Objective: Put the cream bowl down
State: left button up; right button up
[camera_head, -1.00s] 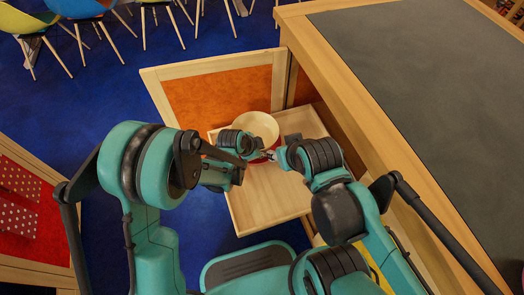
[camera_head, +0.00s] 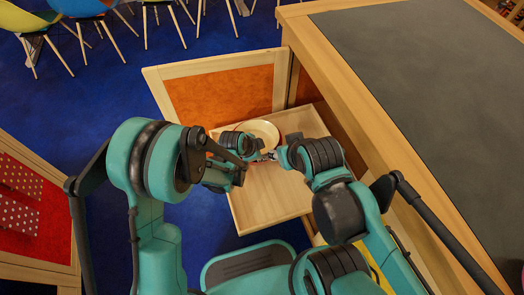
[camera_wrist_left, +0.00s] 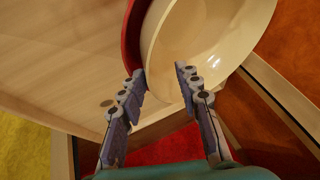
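The cream bowl (camera_head: 262,128) is at the far part of a pale wooden drawer or tray (camera_head: 270,205), partly hidden behind my grippers. In the left wrist view the bowl (camera_wrist_left: 215,30) looks tilted, with a red band or red object (camera_wrist_left: 131,45) along its left edge; I cannot tell which. My left gripper (camera_head: 264,156) is at the bowl's near edge. In the left wrist view its fingers (camera_wrist_left: 160,75) stand apart on either side of the rim, with a visible gap. My right gripper (camera_head: 280,157) is close beside it; its fingertips are too small to read.
A dark-topped wooden counter (camera_head: 430,80) stands at the right. An orange wooden-framed panel (camera_head: 225,95) stands behind the drawer. The drawer's near part is bare. Blue floor (camera_head: 100,100) lies open at the left, with chairs (camera_head: 95,25) at the back.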

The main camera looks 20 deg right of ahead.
pick_arm(q)
jog(key=shift+r, duration=0.1)
jog(key=shift+r, duration=0.3)
jog(key=s+a+r+n+t+y+p, duration=0.1)
jog(key=s+a+r+n+p, duration=0.1)
jog(key=a+r, duration=0.6)
jog(key=s+a+r+n+p, duration=0.1)
jog(key=a+r+n+p, duration=0.2)
jog(key=a+r, duration=0.45)
jog(key=s+a+r+n+t+y, duration=0.1)
jog(key=s+a+r+n+y, duration=0.1)
jog(key=s+a+r+n, duration=0.3)
jog(key=s+a+r+n+t+y, duration=0.1)
jog(key=s+a+r+n, duration=0.4)
jog(key=a, duration=0.8)
jog(key=s+n+y, duration=0.1)
jog(key=n, duration=0.2)
jog(key=shift+a+t, duration=0.2)
jog(key=shift+t, duration=0.1)
